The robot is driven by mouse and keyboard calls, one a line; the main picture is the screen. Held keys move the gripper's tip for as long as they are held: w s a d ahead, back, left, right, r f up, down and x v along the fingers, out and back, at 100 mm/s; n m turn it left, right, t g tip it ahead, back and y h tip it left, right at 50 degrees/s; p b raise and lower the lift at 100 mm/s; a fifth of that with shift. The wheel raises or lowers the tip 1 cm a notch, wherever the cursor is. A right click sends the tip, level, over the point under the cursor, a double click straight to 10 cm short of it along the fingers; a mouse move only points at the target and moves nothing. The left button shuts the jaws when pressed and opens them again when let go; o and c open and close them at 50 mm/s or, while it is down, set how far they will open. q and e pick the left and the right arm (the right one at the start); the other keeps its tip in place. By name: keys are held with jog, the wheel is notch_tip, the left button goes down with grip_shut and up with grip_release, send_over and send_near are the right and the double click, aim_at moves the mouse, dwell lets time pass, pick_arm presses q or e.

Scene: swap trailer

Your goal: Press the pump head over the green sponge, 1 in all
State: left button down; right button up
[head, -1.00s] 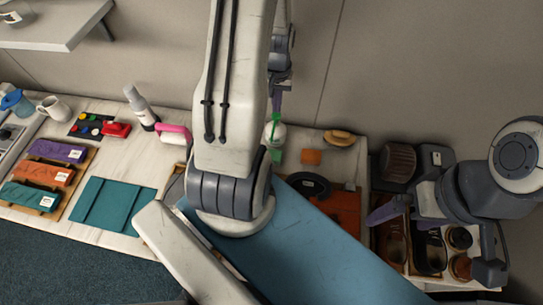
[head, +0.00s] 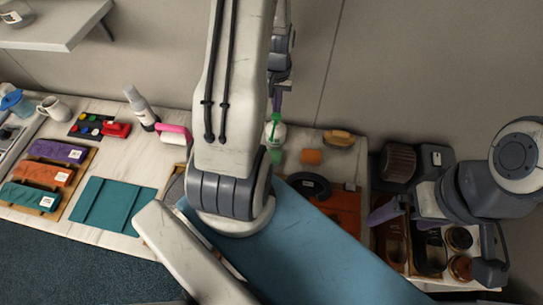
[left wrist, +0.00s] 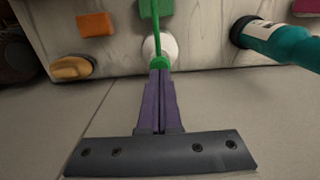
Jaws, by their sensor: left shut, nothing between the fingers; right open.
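The white pump bottle (head: 279,135) stands upright at the back of the counter. Its green pump head (head: 274,119) shows on top and also appears in the left wrist view (left wrist: 160,63). The green sponge (head: 277,157) lies in front of the bottle, below the nozzle; it is partly cut off in the left wrist view (left wrist: 149,8). My left gripper (head: 276,111) is shut and empty, fingers pointing down right at the pump head. I cannot tell whether the tips touch it. My right gripper (head: 377,216) is open, far right above the shoe tray.
An orange sponge (head: 310,157) and a wooden brush (head: 339,138) lie right of the bottle. My left arm hides part of the counter.

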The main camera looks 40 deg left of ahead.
aim_at(276, 115)
pick_arm(q)
jog(key=shift+f, duration=0.15)
dwell(0.3)
jog(key=shift+f+b, duration=1.25)
jog(key=shift+f, duration=0.2)
jog(key=shift+r, duration=0.25)
jog(key=shift+r+p, duration=1.35)
notch_tip(276, 115, up, 6)
jog(key=p, duration=0.5)
